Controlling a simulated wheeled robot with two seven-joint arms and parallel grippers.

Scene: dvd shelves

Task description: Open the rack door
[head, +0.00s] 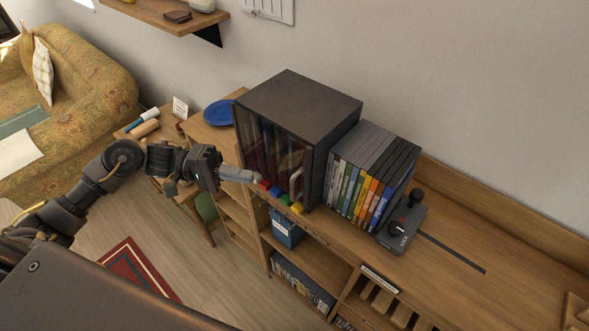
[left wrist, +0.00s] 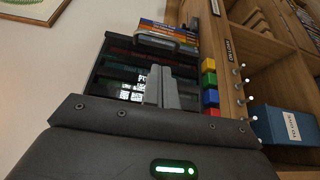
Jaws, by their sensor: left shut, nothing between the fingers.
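The rack (head: 310,90) is a dark box on top of the wooden shelf unit. Its see-through door (head: 262,145) faces my left arm and looks closed, with cases dimly visible behind it. My left gripper (head: 254,176) is shut and empty in front of the door, to the left of the handle. Its fingers (left wrist: 161,80) point toward the door in the left wrist view; I cannot tell whether they touch it. My right gripper is not in view.
Coloured blocks (head: 281,197) line the shelf edge before the door. Cases (head: 365,175) stand right of the rack, beside a grey box marked LOCK (head: 402,228) with a knob and lever. A blue plate (head: 219,112) lies to the left. The counter's right side is mostly clear.

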